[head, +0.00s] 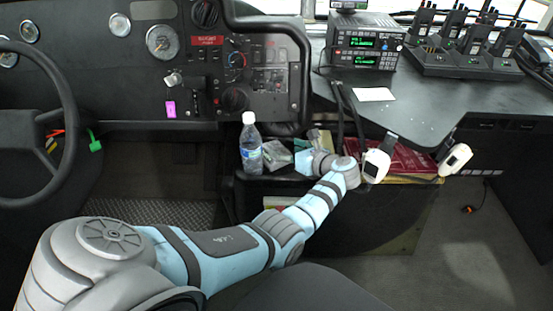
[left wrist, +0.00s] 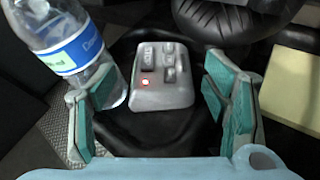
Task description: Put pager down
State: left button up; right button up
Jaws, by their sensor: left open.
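A small grey device (left wrist: 162,80) with several raised buttons and a red light, apparently the pager, rests on a black surface in the left wrist view. My left gripper (left wrist: 160,75) is open, with one teal finger on each side of the device and visible gaps between. In the head view my left gripper (head: 303,158) is over the console tray, just right of the water bottle. The device is hard to make out there and is partly hidden by the gripper. My right gripper is not in view.
The water bottle (head: 250,145) stands close to my left gripper and also shows in the left wrist view (left wrist: 65,45). Two white handsets (head: 376,165) (head: 455,160) hang at the desk edge (head: 425,140). A yellow pad (left wrist: 291,85) lies to the right. The steering wheel (head: 68,125) is at left.

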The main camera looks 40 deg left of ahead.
aim_at(275, 145)
pick_arm(q)
jog(key=b+x, duration=0.2)
jog(key=x, duration=0.4)
jog(key=shift+w+f+b, duration=0.1)
jog(key=shift+w+b, duration=0.05)
jog(key=shift+b, duration=0.2)
jog(key=shift+a, duration=0.15)
jog(key=shift+c, duration=0.4)
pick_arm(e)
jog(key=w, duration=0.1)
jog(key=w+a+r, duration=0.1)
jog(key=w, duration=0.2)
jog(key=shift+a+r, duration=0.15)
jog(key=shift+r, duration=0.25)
pick_arm(q)
jog(key=c, duration=1.2)
jog(key=shift+c, duration=0.2)
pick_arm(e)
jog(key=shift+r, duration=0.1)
